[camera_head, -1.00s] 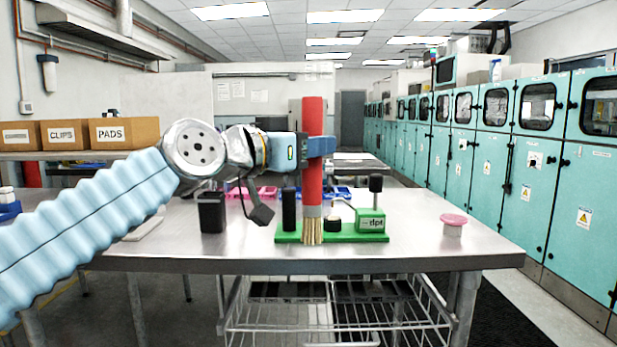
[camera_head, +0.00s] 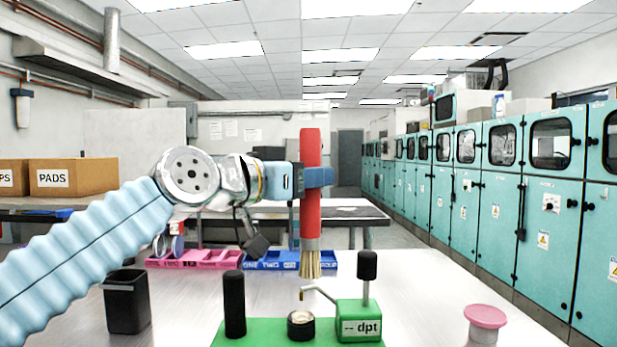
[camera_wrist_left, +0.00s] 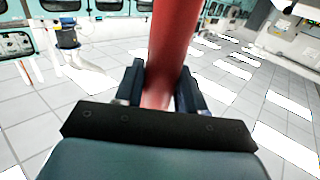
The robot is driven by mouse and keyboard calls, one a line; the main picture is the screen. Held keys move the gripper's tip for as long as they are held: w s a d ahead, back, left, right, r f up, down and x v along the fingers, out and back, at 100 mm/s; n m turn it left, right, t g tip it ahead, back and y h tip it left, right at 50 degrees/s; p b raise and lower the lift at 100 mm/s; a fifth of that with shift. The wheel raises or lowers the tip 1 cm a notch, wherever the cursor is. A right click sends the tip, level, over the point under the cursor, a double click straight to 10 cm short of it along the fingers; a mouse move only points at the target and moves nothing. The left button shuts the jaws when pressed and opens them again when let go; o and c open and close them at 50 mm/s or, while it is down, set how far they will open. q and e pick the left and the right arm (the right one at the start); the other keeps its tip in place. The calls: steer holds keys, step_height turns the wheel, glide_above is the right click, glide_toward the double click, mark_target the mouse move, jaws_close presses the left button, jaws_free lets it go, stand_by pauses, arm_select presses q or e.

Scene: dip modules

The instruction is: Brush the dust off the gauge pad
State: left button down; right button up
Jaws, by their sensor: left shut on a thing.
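My left gripper (camera_head: 312,177) is shut on a brush with a red handle (camera_head: 311,217). The brush hangs upright with its pale bristles (camera_head: 310,263) pointing down. The red handle also shows between the fingers in the left wrist view (camera_wrist_left: 172,50). The gauge (camera_head: 359,322) is a green block marked "dpt" on a green base, with a black-topped post and a thin bent arm. The small round dark pad (camera_head: 301,326) sits on the base below the bristles, which look apart from it. I cannot make out dust on it. My right gripper is not in view.
A black post (camera_head: 234,304) stands on the base's left side. Pink trays (camera_head: 195,259) and blue trays (camera_head: 270,261) lie behind.

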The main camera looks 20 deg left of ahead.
mark_target(301, 221)
arm_select(q)
steer(key=shift+w+f, duration=0.15)
steer(key=shift+w, duration=0.1)
steer(key=shift+f, duration=0.55)
step_height(301, 221, down, 3)
steer(key=shift+r+b, duration=0.1)
steer(key=shift+b, duration=0.85)
steer(key=shift+f+b, duration=0.5)
steer(key=shift+f, duration=0.15)
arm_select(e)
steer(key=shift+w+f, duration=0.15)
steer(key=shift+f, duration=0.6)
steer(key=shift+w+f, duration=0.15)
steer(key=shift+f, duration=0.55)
arm_select(q)
steer(key=shift+f+b, duration=0.75)
steer(key=shift+b, duration=0.05)
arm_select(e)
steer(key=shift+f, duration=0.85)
arm_select(q)
steer(key=shift+a, duration=0.15)
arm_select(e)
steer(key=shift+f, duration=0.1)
